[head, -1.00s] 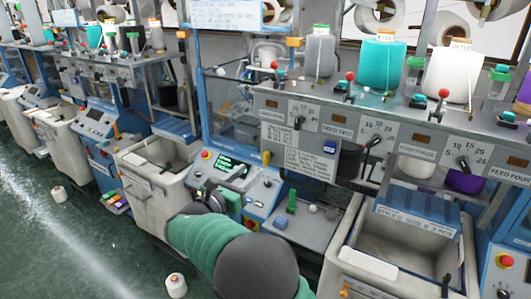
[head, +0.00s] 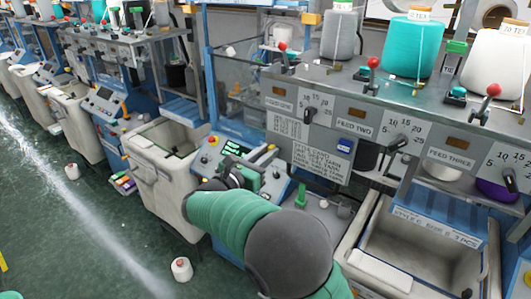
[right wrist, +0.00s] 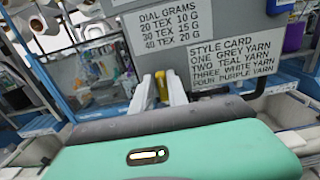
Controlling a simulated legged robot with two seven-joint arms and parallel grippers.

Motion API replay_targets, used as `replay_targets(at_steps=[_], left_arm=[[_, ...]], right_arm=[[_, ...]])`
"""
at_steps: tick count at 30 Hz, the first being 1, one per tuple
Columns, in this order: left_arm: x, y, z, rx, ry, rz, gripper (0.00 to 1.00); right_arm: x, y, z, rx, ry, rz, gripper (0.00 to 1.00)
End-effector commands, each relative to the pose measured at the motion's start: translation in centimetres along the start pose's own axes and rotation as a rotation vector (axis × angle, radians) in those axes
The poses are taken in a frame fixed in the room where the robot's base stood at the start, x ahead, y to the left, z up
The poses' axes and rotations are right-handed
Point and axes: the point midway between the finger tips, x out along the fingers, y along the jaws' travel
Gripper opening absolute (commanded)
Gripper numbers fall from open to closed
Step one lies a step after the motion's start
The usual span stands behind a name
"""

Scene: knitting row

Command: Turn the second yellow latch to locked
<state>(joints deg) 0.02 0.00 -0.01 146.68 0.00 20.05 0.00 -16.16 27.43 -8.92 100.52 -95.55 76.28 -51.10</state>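A small yellow latch (right wrist: 161,87) stands upright in the right wrist view, on the machine just below and left of the placards. In the head view only a small yellow tip (head: 271,147) shows beside my gripper. My right gripper (head: 258,160) reaches in over the control panel. In the right wrist view its two pale fingers (right wrist: 162,92) are apart, one on each side of the latch. The gap is narrow, and I cannot tell whether they press on it. Which latch is the second is not readable here. My left gripper is not in view.
A feed panel (head: 352,127) with dials and red-knobbed levers overhangs on the right, with yarn cones (head: 408,45) on its shelf. A cream bin (head: 165,165) stands left of the control panel, another (head: 385,272) right. Loose cones (head: 181,268) lie on the open green floor.

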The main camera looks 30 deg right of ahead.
Motion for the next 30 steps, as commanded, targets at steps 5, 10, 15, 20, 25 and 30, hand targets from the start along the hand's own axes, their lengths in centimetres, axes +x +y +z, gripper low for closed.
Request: replay_targets(at_steps=[5, 10, 15, 20, 25, 30], left_arm=[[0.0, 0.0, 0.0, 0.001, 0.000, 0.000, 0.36], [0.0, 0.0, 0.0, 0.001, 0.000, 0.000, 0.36], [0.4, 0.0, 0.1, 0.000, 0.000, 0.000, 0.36], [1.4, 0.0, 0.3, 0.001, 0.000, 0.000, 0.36], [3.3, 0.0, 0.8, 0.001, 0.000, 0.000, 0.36], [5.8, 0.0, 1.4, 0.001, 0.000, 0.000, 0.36]], right_arm=[[0.2, 0.0, 0.0, -0.001, 0.000, -0.001, 0.00], [0.2, 0.0, 0.0, -0.001, -0.001, -0.002, 0.00], [0.2, 0.1, -0.2, 0.012, 0.000, 0.000, 0.00], [0.1, 0.1, -0.4, 0.061, 0.000, 0.001, 0.00], [0.1, 0.0, -0.7, 0.163, 0.000, 0.001, 0.00], [0.0, -0.2, -0.9, 0.306, -0.001, 0.002, 0.00]])
